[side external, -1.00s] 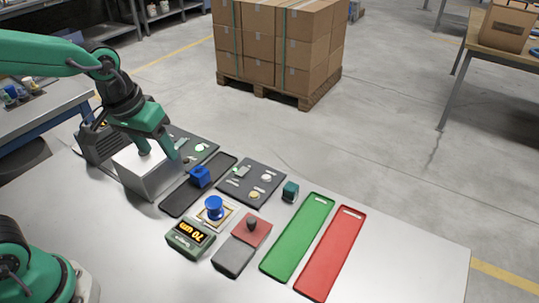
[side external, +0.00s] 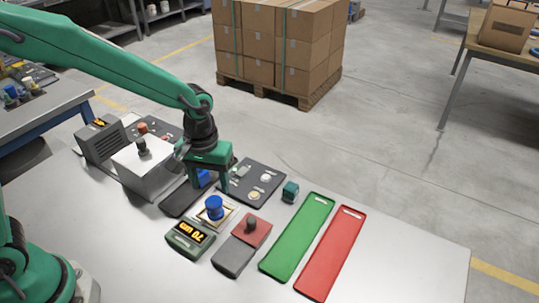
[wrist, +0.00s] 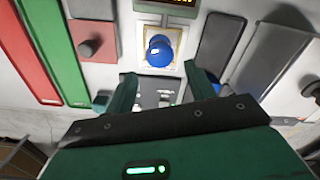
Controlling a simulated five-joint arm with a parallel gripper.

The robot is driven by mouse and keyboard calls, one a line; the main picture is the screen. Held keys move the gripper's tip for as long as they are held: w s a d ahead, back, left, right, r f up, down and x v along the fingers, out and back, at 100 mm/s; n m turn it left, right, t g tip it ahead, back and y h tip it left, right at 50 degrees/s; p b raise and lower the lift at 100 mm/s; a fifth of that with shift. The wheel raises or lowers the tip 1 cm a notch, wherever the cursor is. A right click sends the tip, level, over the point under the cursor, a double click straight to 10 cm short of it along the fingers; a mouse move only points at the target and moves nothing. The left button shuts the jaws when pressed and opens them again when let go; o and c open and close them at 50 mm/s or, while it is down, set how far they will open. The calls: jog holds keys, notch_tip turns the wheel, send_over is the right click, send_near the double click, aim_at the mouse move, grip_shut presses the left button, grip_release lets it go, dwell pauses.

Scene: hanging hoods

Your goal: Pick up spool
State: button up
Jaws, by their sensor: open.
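The blue spool (side external: 214,207) stands upright on a small framed pad (side external: 232,222), behind the green readout box. In the wrist view the spool (wrist: 159,50) shows from above, just beyond my fingertips and roughly centred between them. My gripper (side external: 207,187) points down beside the spool, over the area between the black tray and the dark panel. Its jaws are open with nothing between them. In the wrist view its two green fingers (wrist: 160,75) are spread apart.
A blue block (side external: 204,177) in the black tray (side external: 174,203) is partly hidden by my gripper. The green readout box (side external: 190,239), a red-and-grey block with a dark knob (side external: 251,224), a teal cube (side external: 290,191) and green (side external: 297,238) and red (side external: 331,254) trays stand nearby.

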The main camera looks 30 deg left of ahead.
aim_at(214, 201)
jog(key=shift+f, duration=0.1)
jog(key=shift+f, duration=1.2)
jog(key=shift+f, duration=0.1)
jog(key=shift+f, duration=2.45)
jog(key=c, duration=0.9)
